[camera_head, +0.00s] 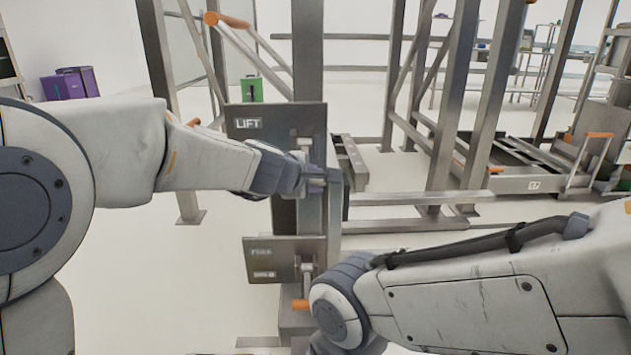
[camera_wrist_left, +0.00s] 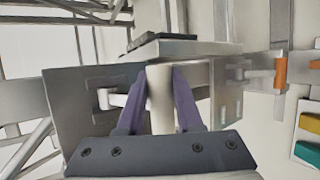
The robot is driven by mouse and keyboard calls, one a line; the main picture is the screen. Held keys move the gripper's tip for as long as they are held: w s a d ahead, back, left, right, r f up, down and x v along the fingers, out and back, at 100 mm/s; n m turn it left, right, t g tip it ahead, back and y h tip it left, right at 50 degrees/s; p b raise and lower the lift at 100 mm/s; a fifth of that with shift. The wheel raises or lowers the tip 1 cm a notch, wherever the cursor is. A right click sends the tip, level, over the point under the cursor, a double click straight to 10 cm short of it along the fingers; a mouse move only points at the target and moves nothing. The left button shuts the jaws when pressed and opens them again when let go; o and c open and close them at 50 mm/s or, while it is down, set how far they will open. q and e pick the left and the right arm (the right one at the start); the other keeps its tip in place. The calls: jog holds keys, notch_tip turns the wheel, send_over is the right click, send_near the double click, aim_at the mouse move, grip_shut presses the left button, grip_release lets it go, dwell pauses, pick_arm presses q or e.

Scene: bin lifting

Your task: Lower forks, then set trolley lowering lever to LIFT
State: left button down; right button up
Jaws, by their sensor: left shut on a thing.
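The upper grey panel (camera_head: 275,122) on the trolley's post carries the label LIFT. My left gripper (camera_head: 317,180) is at the right side of this panel, just below its lower right corner. In the left wrist view my purple fingers (camera_wrist_left: 158,100) are closed around a pale upright lever handle (camera_wrist_left: 160,90). A lower grey panel (camera_head: 270,262) has labels too small to read surely and a small lever with an orange end (camera_head: 300,304). The right arm reaches in from the right; its wrist is near that lever, and its fingers are out of view. The forks cannot be clearly identified.
Grey metal frame posts (camera_head: 450,110) stand behind the panels. A second low trolley (camera_head: 515,165) with orange handles is at the right. A green box (camera_head: 252,89) and purple bins (camera_head: 70,85) stand at the back. The floor at left is clear.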

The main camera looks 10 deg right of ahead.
pick_arm(q)
jog(key=shift+f, duration=0.2)
jog(key=c, duration=0.6)
grip_release()
jog(key=shift+r, duration=0.15)
jog(key=shift+s+a+r, duration=0.15)
jog(key=shift+s+a, duration=0.05)
jog(key=p+v, duration=0.3)
jog(key=v, duration=0.6)
jog(key=shift+s+a+r, duration=0.1)
jog(key=shift+s+a, duration=0.05)
jog(key=shift+s, duration=0.2)
